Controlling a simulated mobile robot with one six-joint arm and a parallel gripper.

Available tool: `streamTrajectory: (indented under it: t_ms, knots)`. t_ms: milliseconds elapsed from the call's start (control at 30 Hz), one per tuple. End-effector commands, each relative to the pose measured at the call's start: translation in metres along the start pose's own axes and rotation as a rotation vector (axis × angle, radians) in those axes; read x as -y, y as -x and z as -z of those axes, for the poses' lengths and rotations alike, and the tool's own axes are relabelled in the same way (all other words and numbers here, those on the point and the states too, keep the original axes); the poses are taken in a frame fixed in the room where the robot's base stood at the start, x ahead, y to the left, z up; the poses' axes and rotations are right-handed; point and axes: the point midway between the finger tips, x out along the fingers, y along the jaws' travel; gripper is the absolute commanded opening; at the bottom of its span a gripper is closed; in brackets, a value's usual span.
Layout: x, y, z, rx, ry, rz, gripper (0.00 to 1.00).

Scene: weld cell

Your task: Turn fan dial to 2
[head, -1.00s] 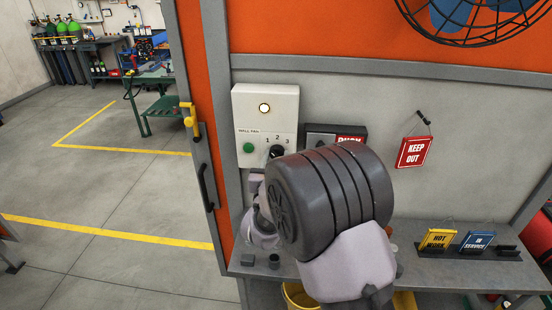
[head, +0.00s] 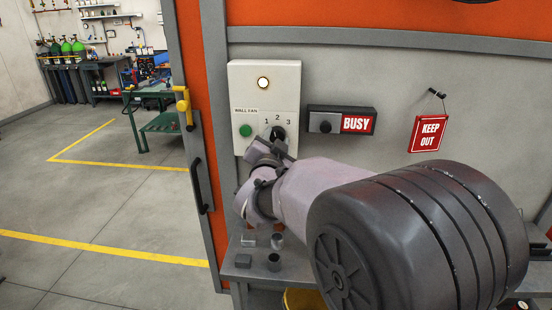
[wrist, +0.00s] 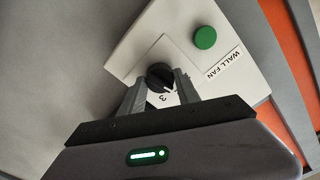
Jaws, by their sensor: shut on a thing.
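The wall fan control box (head: 265,95) is a white panel on the grey wall, with a lit round lamp (head: 263,83), a green button (head: 246,131) and the numbers 1, 2 and 3 around a black dial (head: 278,133). My gripper (head: 270,144) is at the dial, its wrist partly covering the area below. In the wrist view the two grey fingers of my gripper (wrist: 160,84) are shut on the black dial (wrist: 160,75), one on each side. The 3 shows between the fingers; the other numbers are hidden there. I cannot tell surely which number the dial points to.
A BUSY sign box (head: 341,121) is mounted right of the panel, and a KEEP OUT sign (head: 430,133) hangs further right. A shelf (head: 240,270) with small metal pieces lies below. A door handle (head: 202,185) is to the left.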

Motion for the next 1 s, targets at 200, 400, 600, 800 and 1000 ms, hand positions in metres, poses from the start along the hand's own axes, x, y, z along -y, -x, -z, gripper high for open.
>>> streamTrajectory:
  t_ms: [200, 400, 600, 800, 1000]
  knots:
    - [-0.0024, 0.0001, -0.0037, 0.001, -0.117, -0.001, 0.0]
    - [-0.0012, 0.0, -0.0018, 0.001, -0.181, -0.002, 0.0]
    - [-0.0005, -0.0001, -0.0006, 0.001, -0.204, -0.002, 0.0]
    - [-0.0001, -0.0001, 0.0, 0.001, -0.206, -0.002, 0.0]
    - [-0.0001, -0.0001, 0.0001, 0.001, -0.205, -0.001, 0.46]
